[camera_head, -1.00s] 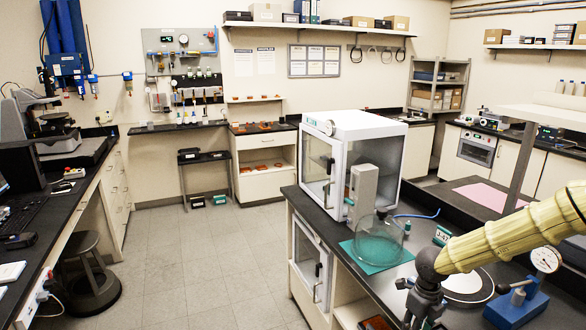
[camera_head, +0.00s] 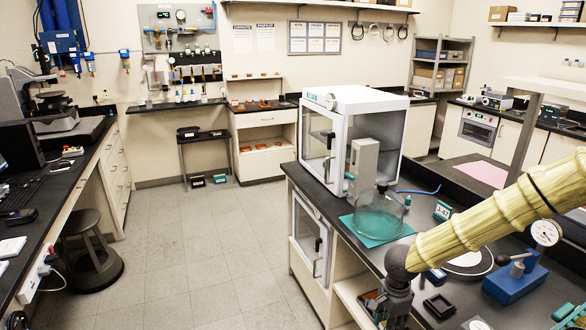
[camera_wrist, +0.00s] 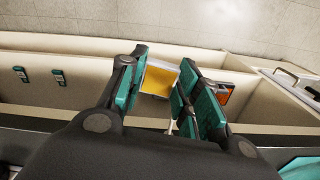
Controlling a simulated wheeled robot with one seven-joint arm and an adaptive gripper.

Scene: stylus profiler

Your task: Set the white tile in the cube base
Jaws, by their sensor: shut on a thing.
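My gripper (camera_wrist: 162,85) has teal pads and is shut on a small square piece (camera_wrist: 158,79) with a yellow face and a pale rim. I cannot tell whether this is the white tile. In the head view my gripper (camera_head: 395,310) is at the bottom edge, beside the counter's front left edge, and its fingertips are not clear. A small black square frame (camera_head: 438,306) lies on the counter just right of it; it may be the cube base, but I cannot tell.
A clear round cover stands on a teal mat (camera_head: 362,238), with a white glass-doored cabinet (camera_head: 385,100) behind. A blue-based dial gauge (camera_head: 515,283) stands on the right. Open shelves below the counter hold an orange box (camera_wrist: 225,93).

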